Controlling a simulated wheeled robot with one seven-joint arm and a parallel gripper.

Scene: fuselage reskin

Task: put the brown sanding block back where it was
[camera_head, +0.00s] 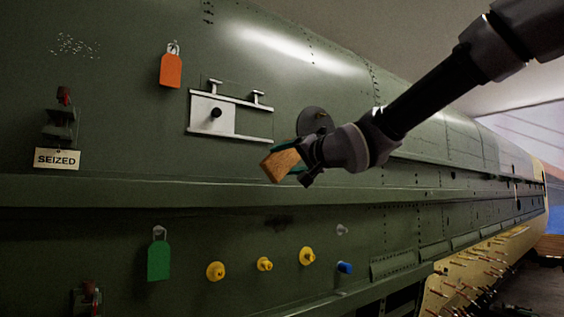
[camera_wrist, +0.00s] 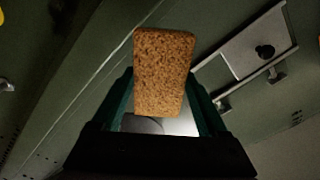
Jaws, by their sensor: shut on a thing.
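The brown sanding block (camera_head: 281,165) is held in my gripper (camera_head: 298,163), in front of the green fuselage skin. In the wrist view the block (camera_wrist: 164,72) is a speckled brown slab between the two green fingers of my gripper (camera_wrist: 165,105), its long side pointing away from the palm. The gripper is shut on it. In the head view the block is tilted and sticks out to the left of the fingers. The frames do not mark the place where the block was before.
A silver sliding-plate fixture (camera_head: 231,116) is on the skin left of my gripper; a dark round disc (camera_head: 314,121) is just above it. An orange tag (camera_head: 171,69), a SEIZED sign (camera_head: 57,159), a green tag (camera_head: 159,260) and yellow knobs (camera_head: 264,264) are farther off. A ledge (camera_head: 130,190) runs below.

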